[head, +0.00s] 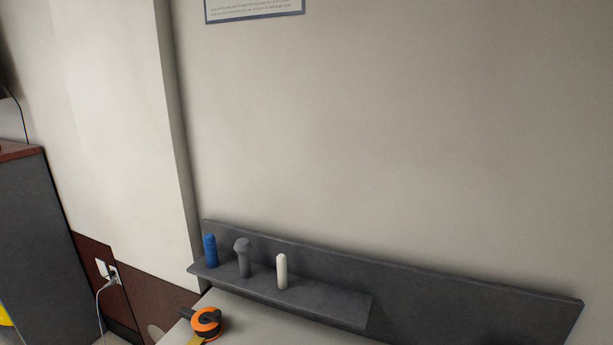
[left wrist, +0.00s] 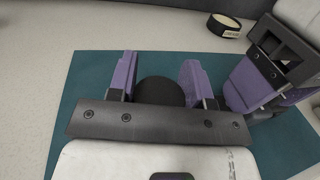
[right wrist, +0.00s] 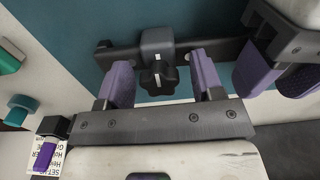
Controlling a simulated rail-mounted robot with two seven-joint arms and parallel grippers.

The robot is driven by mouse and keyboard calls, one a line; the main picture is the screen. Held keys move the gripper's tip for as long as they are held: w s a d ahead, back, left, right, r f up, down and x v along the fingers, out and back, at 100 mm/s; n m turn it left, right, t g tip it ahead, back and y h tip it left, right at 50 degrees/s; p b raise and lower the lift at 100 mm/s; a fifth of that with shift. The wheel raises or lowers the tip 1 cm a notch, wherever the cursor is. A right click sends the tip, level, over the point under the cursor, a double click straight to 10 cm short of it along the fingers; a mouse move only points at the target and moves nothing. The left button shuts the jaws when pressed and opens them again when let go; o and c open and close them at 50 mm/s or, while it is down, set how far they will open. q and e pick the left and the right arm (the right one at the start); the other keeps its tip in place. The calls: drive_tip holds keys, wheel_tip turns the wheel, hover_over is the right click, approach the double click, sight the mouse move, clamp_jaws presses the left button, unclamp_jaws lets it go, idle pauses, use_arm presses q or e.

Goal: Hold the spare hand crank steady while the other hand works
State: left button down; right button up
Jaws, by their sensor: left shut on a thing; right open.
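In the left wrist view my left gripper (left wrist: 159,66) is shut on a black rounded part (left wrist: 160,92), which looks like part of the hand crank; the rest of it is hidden. In the right wrist view the crank shows as a dark bar (right wrist: 127,55) with a grey block (right wrist: 156,42) and a black lobed knob (right wrist: 158,76) marked with a white line. My right gripper (right wrist: 161,62) is open, its fingers on either side of the knob; I cannot tell whether they touch it. My left gripper also shows there (right wrist: 279,78), near the bar's right end. Neither gripper shows in the head view.
A teal mat (left wrist: 82,95) lies under the grippers on a pale tabletop (left wrist: 60,25). The head view shows a grey wall shelf (head: 330,305) with blue, grey and white pegs, and an orange-black tool (head: 207,321).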

drive_tip(key=shift+r, duration=2.5)
wheel_tip(320, 180, up, 12)
drive_tip(key=shift+f, duration=0.1)
drive_tip(key=shift+c, duration=0.2)
wheel_tip(320, 180, down, 15)
drive_tip(key=shift+c, duration=0.3)
